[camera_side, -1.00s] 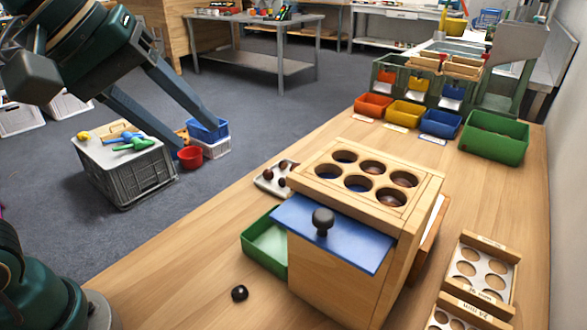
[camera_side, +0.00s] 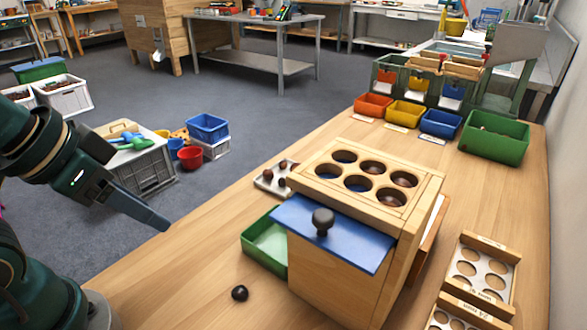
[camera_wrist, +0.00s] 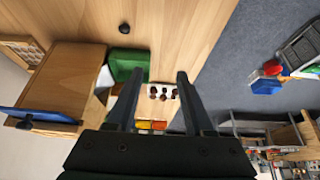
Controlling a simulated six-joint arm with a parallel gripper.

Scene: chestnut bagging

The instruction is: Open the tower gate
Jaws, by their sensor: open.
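The wooden tower (camera_side: 335,270) stands on the table with several round holes in its top. Its gate, a blue plate (camera_side: 345,240) with a black knob (camera_side: 323,221), juts out from the tower's front below the top block. In the wrist view the tower (camera_wrist: 75,80) is at the left, with the blue plate (camera_wrist: 40,115) and knob (camera_wrist: 24,124) at its lower left. My gripper (camera_side: 152,214) is left of the tower in the side view, well apart from the knob. Its two fingers (camera_wrist: 160,73) are spread, with nothing between them.
A green bin (camera_side: 263,252) sits at the tower's left foot. A small tray (camera_side: 265,185) with chestnuts lies behind it. One dark round object (camera_side: 240,293) lies loose on the table. Holed wooden racks (camera_side: 488,250) stand at right, coloured bins at the back. The front-left tabletop is mostly clear.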

